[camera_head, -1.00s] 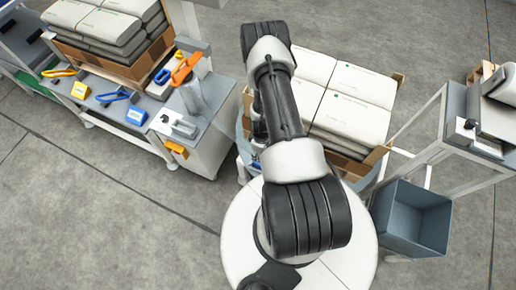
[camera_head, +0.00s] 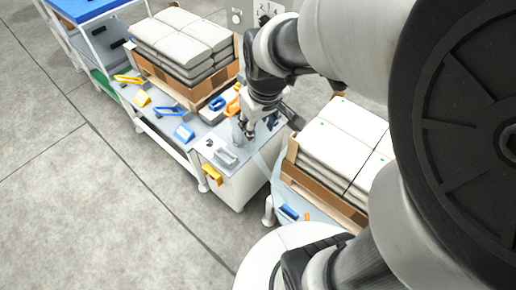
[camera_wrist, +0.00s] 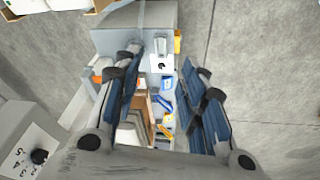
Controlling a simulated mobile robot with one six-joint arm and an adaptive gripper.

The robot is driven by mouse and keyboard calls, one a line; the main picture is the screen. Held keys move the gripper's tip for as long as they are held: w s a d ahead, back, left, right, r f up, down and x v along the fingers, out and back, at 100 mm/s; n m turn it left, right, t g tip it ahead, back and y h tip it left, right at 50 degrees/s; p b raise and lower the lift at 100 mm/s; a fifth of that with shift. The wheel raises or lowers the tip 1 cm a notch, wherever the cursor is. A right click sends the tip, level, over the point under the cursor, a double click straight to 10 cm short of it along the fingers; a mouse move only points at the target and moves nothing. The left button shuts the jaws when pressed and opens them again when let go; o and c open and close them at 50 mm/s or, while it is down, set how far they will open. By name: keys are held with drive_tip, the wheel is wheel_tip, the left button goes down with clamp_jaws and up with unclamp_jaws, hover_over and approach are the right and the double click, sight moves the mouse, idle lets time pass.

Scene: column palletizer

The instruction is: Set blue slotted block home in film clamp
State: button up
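A small blue block (camera_head: 184,132) with a pale face lies near the front edge of the grey bench; its slot is too small to make out. It also shows between my fingers in the wrist view (camera_wrist: 167,83). A grey fixture (camera_head: 226,157) on a white plate at the bench's near end may be the film clamp; I cannot tell for sure. My gripper (camera_head: 249,128) hangs over the near end of the bench, apart from the blue block. In the wrist view its fingers (camera_wrist: 166,100) stand wide apart with nothing held between them.
More stacked sacks (camera_head: 340,140) stand right of the bench. The floor at left is clear.

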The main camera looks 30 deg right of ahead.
drive_tip(key=s+a+r, duration=0.3)
drive_tip(key=s, duration=0.4)
drive_tip(key=s+a+r+m+t, duration=0.1)
drive_tip(key=s+a+r, duration=0.2)
drive_tip(key=s, duration=0.4)
drive_tip(key=shift+r+y, duration=0.3)
drive_tip(key=shift+r, duration=0.3)
drive_tip(key=shift+m, duration=0.3)
